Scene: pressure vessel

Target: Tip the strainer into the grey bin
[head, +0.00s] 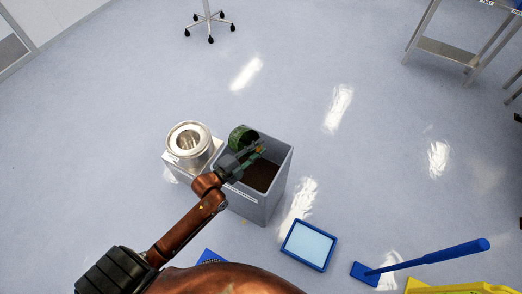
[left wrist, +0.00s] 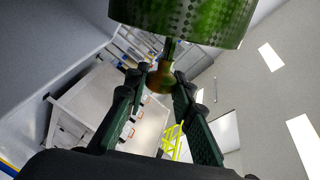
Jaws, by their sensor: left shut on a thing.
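The green perforated strainer (head: 240,136) is above the far left part of the grey bin (head: 243,202). It looks tilted, but I cannot tell how far. In the left wrist view the strainer's dotted green wall (left wrist: 185,20) fills the top edge. My left gripper (head: 258,152) is over the bin's opening, its fingers (left wrist: 160,85) shut on the strainer's short orange and green handle. The inside of the strainer is hidden. Brown material or a brown bottom shows inside the bin. My right gripper is not in view.
A silver round vessel (head: 188,139) stands on a pale box just left of the bin. A blue-rimmed tray (head: 310,245) and a blue long-handled tool (head: 430,257) lie at front right. A wheeled stand (head: 209,20) and metal table (head: 445,48) are farther back. Floor behind is clear.

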